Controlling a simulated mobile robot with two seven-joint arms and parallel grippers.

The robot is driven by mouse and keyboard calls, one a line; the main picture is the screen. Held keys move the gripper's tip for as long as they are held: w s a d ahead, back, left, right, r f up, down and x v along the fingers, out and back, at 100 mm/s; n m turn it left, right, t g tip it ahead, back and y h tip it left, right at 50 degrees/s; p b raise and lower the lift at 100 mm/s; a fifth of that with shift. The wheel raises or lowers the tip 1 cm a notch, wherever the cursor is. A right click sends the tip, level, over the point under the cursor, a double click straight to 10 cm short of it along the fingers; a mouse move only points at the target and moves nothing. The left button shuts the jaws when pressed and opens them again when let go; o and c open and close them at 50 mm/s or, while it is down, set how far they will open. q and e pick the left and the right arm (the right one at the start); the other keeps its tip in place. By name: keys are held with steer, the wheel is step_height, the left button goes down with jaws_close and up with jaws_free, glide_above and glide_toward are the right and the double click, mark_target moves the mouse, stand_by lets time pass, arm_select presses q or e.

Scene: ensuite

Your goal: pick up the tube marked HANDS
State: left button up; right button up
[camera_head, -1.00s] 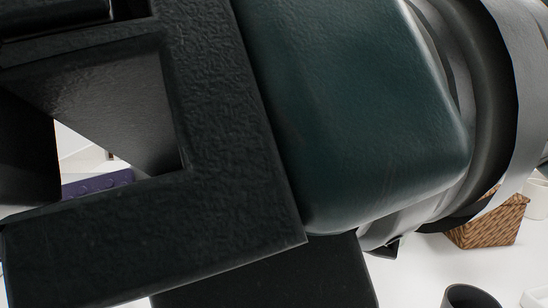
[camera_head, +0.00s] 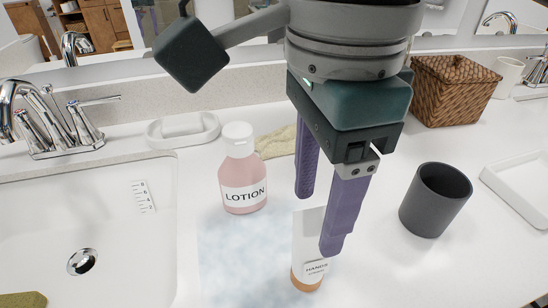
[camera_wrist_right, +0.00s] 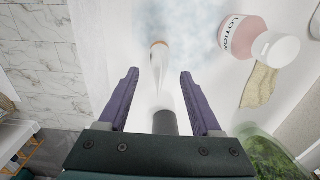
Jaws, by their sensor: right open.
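The tube marked HANDS (camera_head: 309,245) stands upright on the white counter, white with an orange-brown cap at its base. My right gripper (camera_head: 319,222) is open, pointing down, with its two purple fingers around the tube's upper part. One finger hides part of the tube in the head view. In the right wrist view, the tube (camera_wrist_right: 160,62) shows in the gap between the open fingers (camera_wrist_right: 159,76), apart from both. Whether the fingers are level with it in depth is hard to tell. My left gripper is not in view.
A pink LOTION bottle (camera_head: 243,178) stands left of the gripper, beside a folded cloth (camera_head: 278,142) and a soap dish (camera_head: 183,129). A dark cup (camera_head: 434,201) stands to the right, with a wicker basket (camera_head: 455,92) behind and a white tray (camera_head: 520,188). The sink (camera_head: 90,225) lies left.

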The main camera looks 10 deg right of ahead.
mark_target(316, 230)
step_height(316, 230, down, 5)
steer(key=shift+d+r, duration=0.1)
steer(key=shift+d, duration=0.05)
jaws_close()
stand_by(0.5)
steer(key=shift+r, duration=0.1)
stand_by(0.8)
